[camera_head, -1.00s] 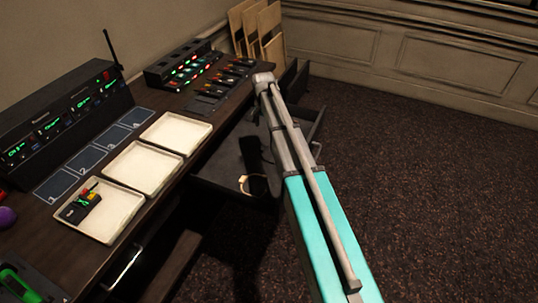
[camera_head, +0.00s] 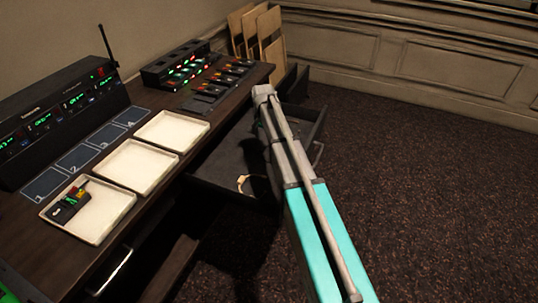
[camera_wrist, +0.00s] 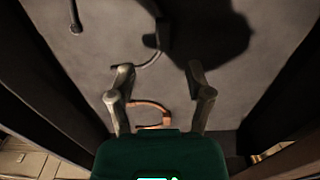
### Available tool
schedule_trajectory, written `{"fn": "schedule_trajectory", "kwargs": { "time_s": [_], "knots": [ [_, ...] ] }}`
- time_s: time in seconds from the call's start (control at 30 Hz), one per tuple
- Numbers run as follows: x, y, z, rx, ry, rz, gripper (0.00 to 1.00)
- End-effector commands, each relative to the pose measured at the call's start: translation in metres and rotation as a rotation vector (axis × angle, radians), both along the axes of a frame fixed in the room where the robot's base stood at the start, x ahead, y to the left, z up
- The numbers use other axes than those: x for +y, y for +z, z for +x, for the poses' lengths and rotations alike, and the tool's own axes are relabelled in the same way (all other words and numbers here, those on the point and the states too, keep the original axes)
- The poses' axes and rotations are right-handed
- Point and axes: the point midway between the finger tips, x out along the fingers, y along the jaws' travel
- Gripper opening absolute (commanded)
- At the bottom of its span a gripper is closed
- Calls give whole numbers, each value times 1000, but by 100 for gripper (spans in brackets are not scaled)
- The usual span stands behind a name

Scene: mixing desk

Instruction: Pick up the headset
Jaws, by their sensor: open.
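The headset (camera_wrist: 159,35) lies on the floor of an open drawer (camera_wrist: 255,75). In the wrist view its dark parts and a thin curved boom show at the top. A tan curved band (camera_wrist: 150,105) lies below them, between the finger lines; I cannot tell how it joins the dark parts. In the head view the tan band (camera_head: 243,183) shows near the drawer's front edge. My gripper (camera_wrist: 160,67) is open over the drawer, its two fingers apart and nothing seen held. In the head view my arm hides the gripper.
Dark drawer walls (camera_wrist: 45,85) stand close on both sides. The desk above holds white trays (camera_head: 138,166), one with small coloured parts (camera_head: 70,203), a radio rack (camera_head: 60,120) and a lit mixer (camera_head: 185,62). Carpet at the right is clear.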

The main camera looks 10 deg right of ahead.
Motion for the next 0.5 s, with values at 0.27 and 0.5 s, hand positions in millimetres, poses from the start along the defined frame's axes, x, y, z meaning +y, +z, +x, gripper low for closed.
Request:
{"fn": "schedule_trajectory", "kwargs": {
  "time_s": [0.27, 0.5],
  "knots": [
    [0, 0, 0, 0, 0, 0, 66],
    [0, -6, 1, 0, 0, 0, 66]
  ]
}}
